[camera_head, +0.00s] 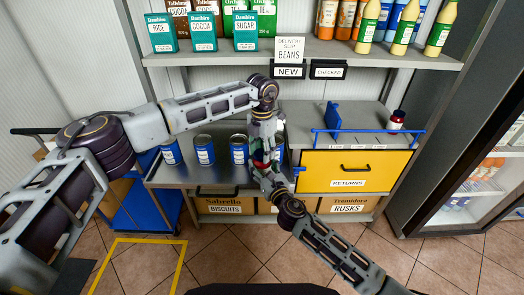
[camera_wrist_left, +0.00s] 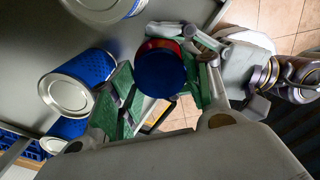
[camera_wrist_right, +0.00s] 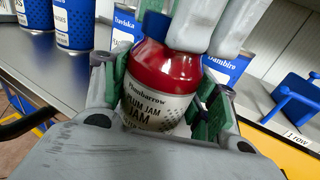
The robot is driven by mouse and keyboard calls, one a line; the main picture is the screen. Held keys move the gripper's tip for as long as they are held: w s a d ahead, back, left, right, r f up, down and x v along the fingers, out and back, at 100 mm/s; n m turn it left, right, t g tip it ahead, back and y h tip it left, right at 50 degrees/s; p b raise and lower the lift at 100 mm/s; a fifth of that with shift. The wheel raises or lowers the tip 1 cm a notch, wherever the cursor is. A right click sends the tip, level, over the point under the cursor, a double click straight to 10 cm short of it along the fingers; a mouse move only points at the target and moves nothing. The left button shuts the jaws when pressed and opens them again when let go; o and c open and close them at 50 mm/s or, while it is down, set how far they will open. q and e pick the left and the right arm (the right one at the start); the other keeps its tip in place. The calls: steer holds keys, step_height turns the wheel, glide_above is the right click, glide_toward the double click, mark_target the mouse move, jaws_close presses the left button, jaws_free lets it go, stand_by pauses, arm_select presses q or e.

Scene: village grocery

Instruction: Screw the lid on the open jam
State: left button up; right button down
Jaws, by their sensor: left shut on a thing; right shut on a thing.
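The jam jar (camera_wrist_right: 155,105), with red jam and a white plum jam label, is between the green pads of my right gripper (camera_wrist_right: 160,100), which is shut on it. It stands slightly tilted in the right wrist view. The blue lid (camera_wrist_left: 160,72) is at the jar's mouth, between the pads of my left gripper (camera_wrist_left: 163,88), which is shut on it. The lid's blue also shows at the top of the right wrist view (camera_wrist_right: 154,24). I cannot tell how far it is threaded. In the head view, my left gripper (camera_head: 263,148) is above my right gripper (camera_head: 268,172).
Several blue cans (camera_head: 204,149) stand on the grey counter (camera_head: 220,179) behind and left of the grippers. A yellow returns drawer unit (camera_head: 320,172) is to the right, with another dark red jar (camera_head: 397,119) on top. Shelves with boxes and bottles are above.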

arm_select(q)
steer(key=shift+m, duration=0.3)
steer(key=o, duration=1.1)
steer(key=shift+r, duration=0.1)
steer(key=shift+r, duration=2.2)
steer(key=shift+c, duration=0.2)
steer(key=shift+r+n, duration=1.75)
steer(key=shift+n, duration=0.55)
